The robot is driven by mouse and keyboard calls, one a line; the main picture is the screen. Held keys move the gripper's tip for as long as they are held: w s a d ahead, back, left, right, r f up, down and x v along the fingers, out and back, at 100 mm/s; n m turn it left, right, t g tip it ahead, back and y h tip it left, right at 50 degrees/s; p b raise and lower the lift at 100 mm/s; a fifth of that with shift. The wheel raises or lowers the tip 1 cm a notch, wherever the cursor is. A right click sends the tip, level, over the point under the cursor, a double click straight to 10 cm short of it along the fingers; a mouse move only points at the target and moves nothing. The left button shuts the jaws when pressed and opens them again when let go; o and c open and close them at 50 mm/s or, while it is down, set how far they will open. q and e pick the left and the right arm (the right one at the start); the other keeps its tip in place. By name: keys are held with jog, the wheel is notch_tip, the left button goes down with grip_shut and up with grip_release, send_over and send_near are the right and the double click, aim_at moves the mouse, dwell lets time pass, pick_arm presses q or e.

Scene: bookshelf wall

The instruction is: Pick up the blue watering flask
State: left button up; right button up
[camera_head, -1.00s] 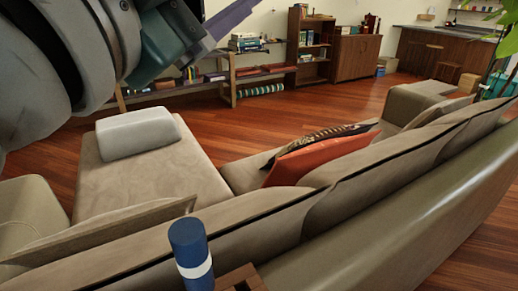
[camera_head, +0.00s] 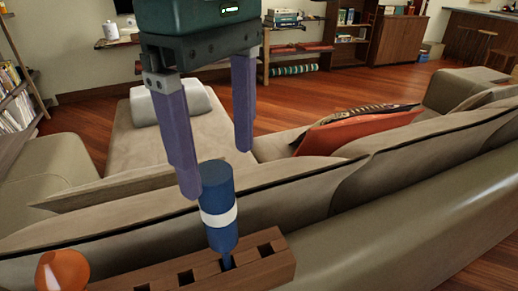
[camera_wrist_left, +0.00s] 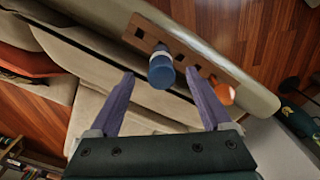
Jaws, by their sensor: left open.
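The blue watering flask (camera_head: 219,222) is a dark blue cylinder with a white band. It stands upright in a brown wooden rack (camera_head: 270,250) with square holes, behind the sofa back. In the left wrist view the flask (camera_wrist_left: 161,70) shows beyond the fingertips, between the lines of the two fingers of my left gripper (camera_wrist_left: 160,76). The flask's lower end is hidden in the rack. My right gripper is not in view.
An orange round object (camera_head: 62,270) is at the rack's left end. The beige sofa (camera_head: 390,180) lies behind the rack, with an orange cushion (camera_head: 355,130) on it. A bookshelf (camera_head: 15,100) stands at far left. Air around the flask's upper part is clear.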

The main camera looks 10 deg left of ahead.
aim_at(219, 174)
pick_arm(q)
notch_tip(219, 174, down, 3)
jog(key=shift+f, duration=0.1)
jog(key=shift+a+f+p, duration=0.15)
jog(key=shift+f+p, duration=0.2)
jog(key=shift+p, duration=0.05)
jog(key=f, duration=0.3)
jog(key=shift+w+a+f+p, duration=0.1)
jog(key=shift+a+f+p, duration=0.25)
jog(key=shift+f+p, duration=0.05)
jog(key=shift+f, duration=0.35)
jog(key=shift+c, duration=0.2)
grip_shut()
